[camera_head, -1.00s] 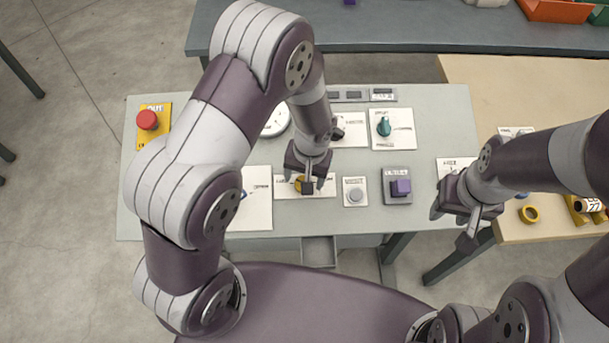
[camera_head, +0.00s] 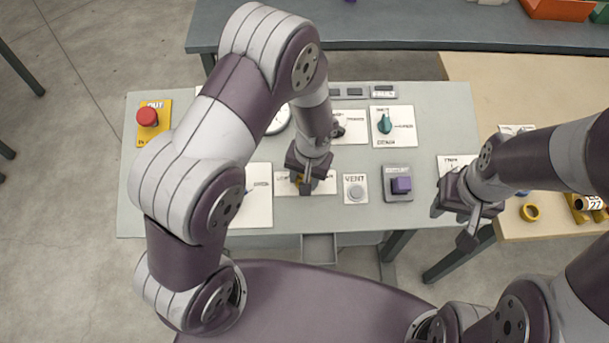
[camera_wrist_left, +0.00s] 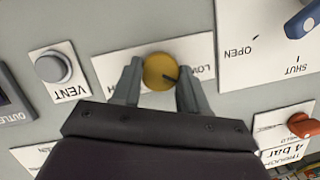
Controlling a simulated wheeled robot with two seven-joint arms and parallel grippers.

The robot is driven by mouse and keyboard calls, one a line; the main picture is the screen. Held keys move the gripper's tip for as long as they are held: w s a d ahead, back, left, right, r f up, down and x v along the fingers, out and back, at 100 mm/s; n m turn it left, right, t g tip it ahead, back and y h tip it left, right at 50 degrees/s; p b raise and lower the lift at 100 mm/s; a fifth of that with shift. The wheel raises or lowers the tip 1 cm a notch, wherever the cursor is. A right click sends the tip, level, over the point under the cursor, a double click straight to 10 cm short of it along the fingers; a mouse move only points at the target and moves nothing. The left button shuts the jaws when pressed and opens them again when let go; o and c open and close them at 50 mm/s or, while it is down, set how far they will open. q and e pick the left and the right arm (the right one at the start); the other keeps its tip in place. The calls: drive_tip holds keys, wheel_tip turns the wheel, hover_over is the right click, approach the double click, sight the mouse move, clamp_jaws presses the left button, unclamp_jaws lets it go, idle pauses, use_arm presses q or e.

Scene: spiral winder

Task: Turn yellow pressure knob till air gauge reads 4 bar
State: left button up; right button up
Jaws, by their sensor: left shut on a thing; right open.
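The yellow pressure knob (camera_wrist_left: 160,71) sits on a white label plate with LOW readable on its right in the left wrist view. A dark mark on the knob points toward its right side. My left gripper (camera_head: 306,186) is shut on the knob, with one finger on each side; in the head view it covers most of the knob. The air gauge (camera_head: 282,119) is a round white dial partly hidden behind my left arm, and its reading cannot be made out. My right gripper (camera_head: 456,212) is open and empty at the panel's right front edge.
A teal valve (camera_head: 385,124) and a red button (camera_head: 147,117) are on the panel. In the wrist view, a blue handle (camera_wrist_left: 303,22) and an orange-red part (camera_wrist_left: 302,125) near a "4 bar" label are close.

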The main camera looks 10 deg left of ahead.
use_arm(q)
drive_tip(key=m+b, duration=0.1)
drive_tip(key=m, duration=0.2)
drive_tip(key=shift+d+f+y+b, duration=0.1)
drive_tip(key=shift+f+y+b, duration=0.05)
drive_tip(key=shift+y+b, duration=0.25)
drive_tip(key=m+t+y+b, duration=0.1)
drive_tip(key=m+b, duration=0.1)
drive_tip(key=m, duration=0.2)
drive_tip(key=shift+d, duration=0.1)
drive_tip(key=m+t+y+b, duration=0.1)
drive_tip(key=m+b, duration=0.1)
drive_tip(key=m, duration=0.2)
drive_tip(key=shift+s+m, duration=0.15)
drive_tip(key=shift+m, duration=0.15)
drive_tip(key=shift+s+d+m+t+b, duration=0.1)
drive_tip(key=shift+m+t+b, duration=0.4)
drive_tip(key=shift+m, duration=1.1)
drive_tip(key=o, duration=1.1)
drive_tip(key=shift+c, duration=0.2)
